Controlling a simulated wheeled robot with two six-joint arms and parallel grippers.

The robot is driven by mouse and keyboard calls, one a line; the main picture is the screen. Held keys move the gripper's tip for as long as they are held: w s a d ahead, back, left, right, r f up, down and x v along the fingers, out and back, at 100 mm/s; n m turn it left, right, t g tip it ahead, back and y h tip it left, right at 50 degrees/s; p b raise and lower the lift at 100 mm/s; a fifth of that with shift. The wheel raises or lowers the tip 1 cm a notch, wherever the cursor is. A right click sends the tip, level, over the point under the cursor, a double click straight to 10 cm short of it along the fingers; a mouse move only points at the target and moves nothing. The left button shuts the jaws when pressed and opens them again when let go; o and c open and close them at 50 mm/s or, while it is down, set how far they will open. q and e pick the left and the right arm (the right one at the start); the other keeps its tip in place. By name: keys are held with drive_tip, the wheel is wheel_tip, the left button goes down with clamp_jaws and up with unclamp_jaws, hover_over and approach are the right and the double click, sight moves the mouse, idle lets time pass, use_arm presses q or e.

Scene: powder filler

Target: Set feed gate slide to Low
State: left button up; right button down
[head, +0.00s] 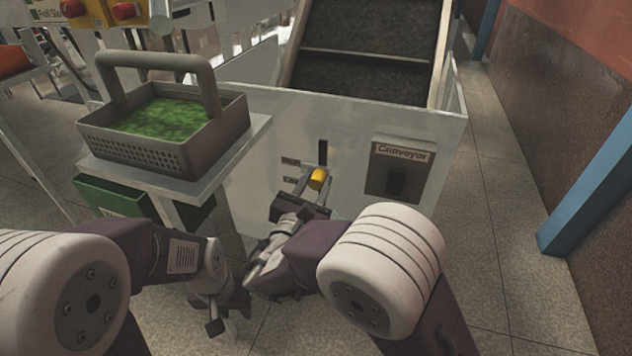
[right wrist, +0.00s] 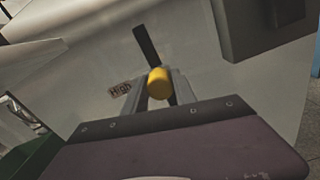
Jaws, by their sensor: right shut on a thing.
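The feed gate slide has a yellow knob (head: 318,179) in an upright black slot (head: 323,150) on the white machine panel. My right gripper (head: 316,182) is shut on the knob, one finger on each side. My left gripper (head: 228,316) hangs low, away from the panel; its jaws are unclear.
A Conveyor switch box (head: 399,170) stands out from the panel right of the slide. A grey basket (head: 150,150) with green contents sits on a shelf (head: 240,145) at left, above a green bin (head: 120,198). A blue post (head: 590,180) stands at right.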

idle(0.4)
wheel_tip(320, 180, down, 7)
drive_tip(key=b, duration=0.3)
drive_tip(key=shift+r, duration=0.2)
drive_tip(key=c, duration=1)
unclamp_jaws()
